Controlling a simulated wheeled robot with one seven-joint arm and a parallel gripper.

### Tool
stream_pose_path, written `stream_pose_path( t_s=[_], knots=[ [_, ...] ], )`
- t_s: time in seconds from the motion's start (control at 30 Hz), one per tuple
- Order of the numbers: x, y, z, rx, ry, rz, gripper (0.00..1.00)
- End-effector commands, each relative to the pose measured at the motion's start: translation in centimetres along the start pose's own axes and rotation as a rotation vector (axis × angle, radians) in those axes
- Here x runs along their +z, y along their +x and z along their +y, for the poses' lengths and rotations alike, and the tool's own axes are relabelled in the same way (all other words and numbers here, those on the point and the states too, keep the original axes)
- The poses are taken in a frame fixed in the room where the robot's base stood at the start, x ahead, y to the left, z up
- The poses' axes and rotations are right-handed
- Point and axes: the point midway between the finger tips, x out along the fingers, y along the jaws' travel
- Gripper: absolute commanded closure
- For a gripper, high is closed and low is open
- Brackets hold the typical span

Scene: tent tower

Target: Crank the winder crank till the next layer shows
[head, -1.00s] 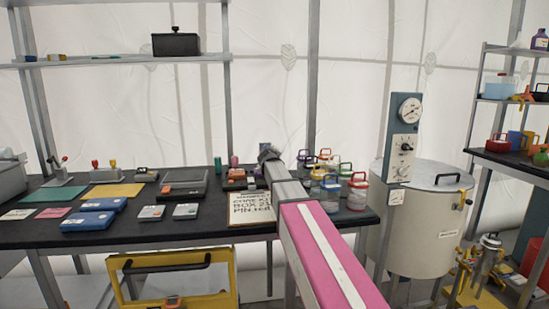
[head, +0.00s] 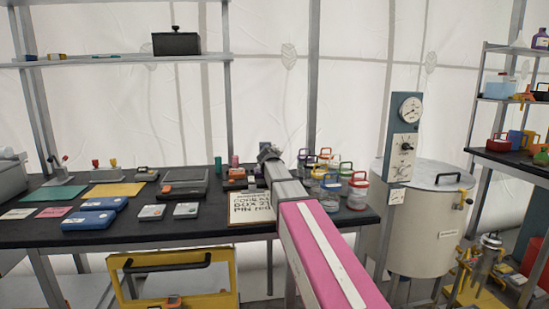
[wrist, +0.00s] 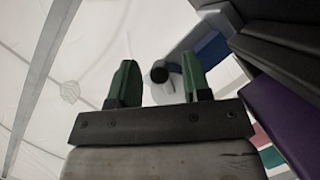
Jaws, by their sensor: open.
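My gripper (wrist: 160,85) shows in the wrist view with its two green fingers apart and nothing clamped between them. A round dark knob (wrist: 159,75) on a pale part lies beyond, between the fingertips in the picture. It may be the winder crank's knob, but I cannot be sure, and I cannot tell whether the fingers are apart from it in depth. In the head view my arm reaches over the bench and hides its own fingers and whatever is in front of them. No winder layer can be made out.
The black bench (head: 100,232) holds blue boxes (head: 95,210), a lettered board (head: 250,207) and lidded jars (head: 357,190) close by my arm. A large drum (head: 425,230) with a gauge panel (head: 403,135) stands right. In the wrist view, dark and purple blocks (wrist: 280,120) crowd the right side.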

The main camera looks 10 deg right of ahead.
Motion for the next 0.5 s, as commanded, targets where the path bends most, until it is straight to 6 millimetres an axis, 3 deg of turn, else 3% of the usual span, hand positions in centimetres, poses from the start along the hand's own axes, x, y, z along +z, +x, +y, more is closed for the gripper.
stream_pose_path(
  t_s=[0.5],
  knots=[
    [0.1,-8.9,-0.1,0.000,0.000,0.001,0.56]
  ],
)
